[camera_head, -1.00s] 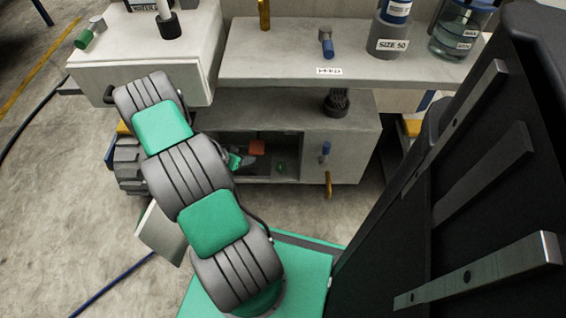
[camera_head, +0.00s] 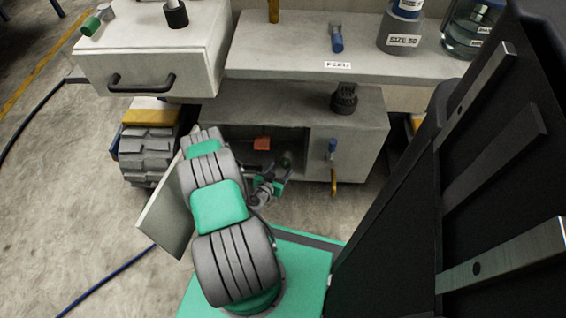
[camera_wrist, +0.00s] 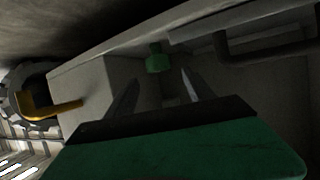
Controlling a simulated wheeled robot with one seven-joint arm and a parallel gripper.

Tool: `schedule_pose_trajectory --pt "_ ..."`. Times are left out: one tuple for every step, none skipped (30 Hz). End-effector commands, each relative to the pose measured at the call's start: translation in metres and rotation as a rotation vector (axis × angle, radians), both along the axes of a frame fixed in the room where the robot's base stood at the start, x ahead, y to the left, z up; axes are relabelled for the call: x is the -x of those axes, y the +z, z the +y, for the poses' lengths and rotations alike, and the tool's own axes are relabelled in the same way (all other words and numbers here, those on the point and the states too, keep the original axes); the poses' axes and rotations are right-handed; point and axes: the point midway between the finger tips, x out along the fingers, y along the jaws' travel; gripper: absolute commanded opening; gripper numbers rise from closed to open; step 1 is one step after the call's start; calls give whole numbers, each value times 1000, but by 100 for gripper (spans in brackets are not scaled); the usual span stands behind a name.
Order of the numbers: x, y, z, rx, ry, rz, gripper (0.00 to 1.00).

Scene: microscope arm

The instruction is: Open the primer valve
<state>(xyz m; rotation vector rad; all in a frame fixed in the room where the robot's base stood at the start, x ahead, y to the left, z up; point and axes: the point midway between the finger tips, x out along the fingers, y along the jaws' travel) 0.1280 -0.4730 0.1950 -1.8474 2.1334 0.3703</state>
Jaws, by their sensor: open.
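My gripper (camera_head: 270,185) is open and empty at the open front of the low grey cabinet (camera_head: 350,150), partly hidden by my own arm in the head view. In the wrist view its two fingers (camera_wrist: 155,95) stand apart, and a small green knob (camera_wrist: 158,60) shows beyond and between their tips, not touching them. In the head view a green piece (camera_head: 287,159) shows inside the cabinet opening, just above the gripper. No marking names the primer valve, so I cannot tell for sure which fitting it is.
A light door panel (camera_head: 168,215) stands open left of my arm. A blue handle (camera_head: 332,148) and yellow lever (camera_head: 334,182) are on the cabinet's right front. A red block (camera_head: 262,143) is inside. A black-handled drawer (camera_head: 185,60) overhangs at upper left.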

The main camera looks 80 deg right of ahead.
Motion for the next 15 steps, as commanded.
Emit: schedule_pose_trajectory --pt "2 -4 -8 3 -5 -3 62" --pt "3 -6 -13 5 -7 -4 62" --pt "4 -10 -20 6 -8 -5 62" --pt "5 -12 -26 6 -9 -5 62" --pt "6 -15 -31 5 -9 -4 62" --pt "7 -18 -39 5 -8 -6 62" --pt "7 -19 -44 6 -7 -5 62" --pt "8 -22 -48 5 -6 -4 62" --pt "8 -24 -54 4 -6 -4 62" --pt "8 -25 -57 2 -6 -3 62" --pt "9 -26 -60 3 -6 -4 62" --pt "9 -26 -63 2 -4 -2 62" --pt "9 -27 -64 2 -3 -2 62" --pt "9 -27 -65 2 -2 -2 62" --pt "9 -26 -66 1 -1 -2 62"
